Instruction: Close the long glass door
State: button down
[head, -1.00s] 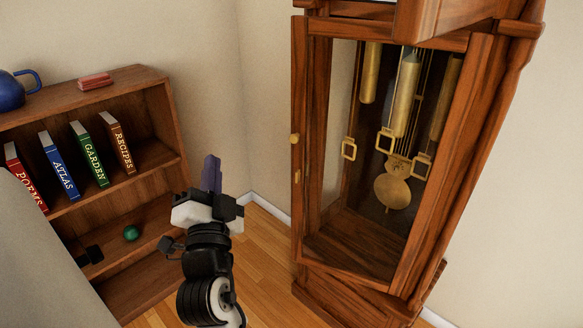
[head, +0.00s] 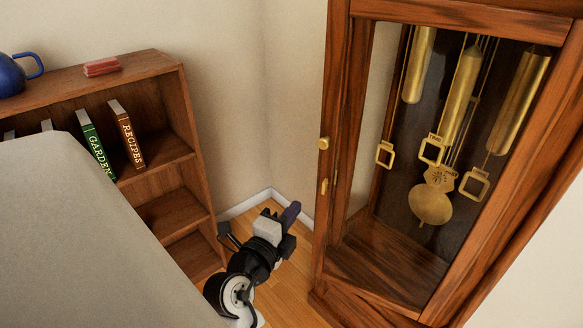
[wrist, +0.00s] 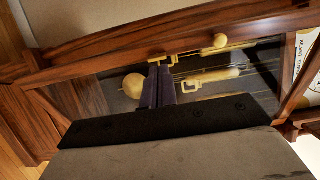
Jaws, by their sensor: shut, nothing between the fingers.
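The long glass door (head: 337,170) is on the front of a tall wooden clock. Its wood frame has a brass knob (head: 324,143) on the left stile and a small brass latch piece (head: 323,187) below it. Behind the glass are brass weights and a round pendulum (head: 430,205). I cannot tell whether the door stands slightly ajar. My gripper (head: 291,213) is shut and empty, low and left of the door, apart from the knob. In the wrist view its purple fingers (wrist: 157,88) show in front of the door, with the knob (wrist: 220,40) beyond them.
A wooden bookcase (head: 165,85) stands at the left, with books, a red item (head: 101,67) and a blue pot (head: 14,75). Wood floor (head: 292,292) lies open between bookcase and clock. Walls meet in the corner behind.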

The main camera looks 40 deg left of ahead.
aim_at(319, 177)
jog(key=p+x, duration=0.2)
jog(key=x, duration=0.7)
jog(key=shift+w+a+r+p, duration=0.1)
jog(key=shift+w+a+p, duration=0.05)
jog(key=shift+w+p, duration=0.25)
jog(key=shift+w+a, duration=0.15)
jog(key=shift+w, duration=0.3)
jog(key=shift+w, duration=0.1)
